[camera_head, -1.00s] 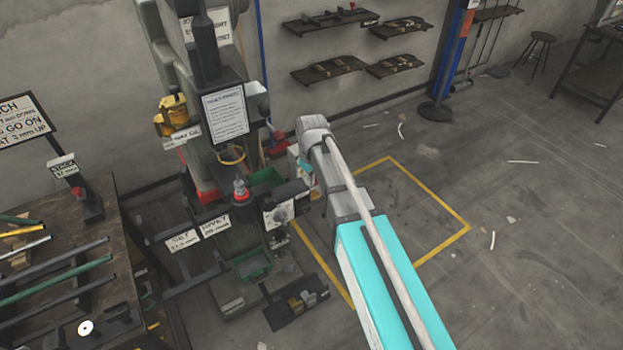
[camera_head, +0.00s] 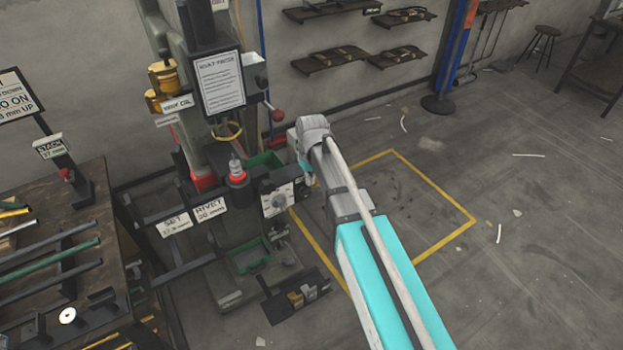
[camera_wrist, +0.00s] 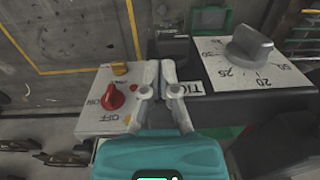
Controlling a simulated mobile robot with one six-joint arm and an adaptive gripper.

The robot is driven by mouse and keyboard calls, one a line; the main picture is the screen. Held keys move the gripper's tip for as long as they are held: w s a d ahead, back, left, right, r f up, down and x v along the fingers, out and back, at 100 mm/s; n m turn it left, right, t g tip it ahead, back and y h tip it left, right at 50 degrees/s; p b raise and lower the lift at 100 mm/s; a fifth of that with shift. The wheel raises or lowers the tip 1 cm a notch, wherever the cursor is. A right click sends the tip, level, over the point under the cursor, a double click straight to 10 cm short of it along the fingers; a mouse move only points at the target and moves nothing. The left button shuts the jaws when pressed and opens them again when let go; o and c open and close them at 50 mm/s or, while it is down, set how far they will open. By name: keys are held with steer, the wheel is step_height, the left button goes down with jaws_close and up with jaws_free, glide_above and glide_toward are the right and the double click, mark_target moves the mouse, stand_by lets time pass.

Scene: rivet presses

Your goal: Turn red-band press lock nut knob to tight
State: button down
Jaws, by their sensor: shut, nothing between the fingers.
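The press (camera_head: 205,130) with a red band (camera_head: 237,176) on its spindle stands left of my arm in the head view. In the wrist view my gripper (camera_wrist: 160,70) is shut and empty, fingertips together. It is between a white plate with a red ON/OFF knob (camera_wrist: 113,96) at left and a white dial plate with a grey knob (camera_wrist: 248,44) at right. A label reading "TIG" (camera_wrist: 191,88) shows just right of the fingers, the rest of it cut off. I cannot pick out the lock nut knob for certain. My arm hides the gripper in the head view.
A bench with rods (camera_head: 60,260) stands at the left. A black tray with small blocks (camera_head: 295,298) is low in front of the press. A green bin (camera_head: 250,255) sits on its base. Open floor with a yellow outline (camera_head: 440,180) lies at right.

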mark_target(306, 193)
steer(key=shift+f+b, duration=0.8)
steer(key=shift+f, duration=0.3)
steer(key=shift+d, duration=0.15)
steer(key=shift+a, duration=0.25)
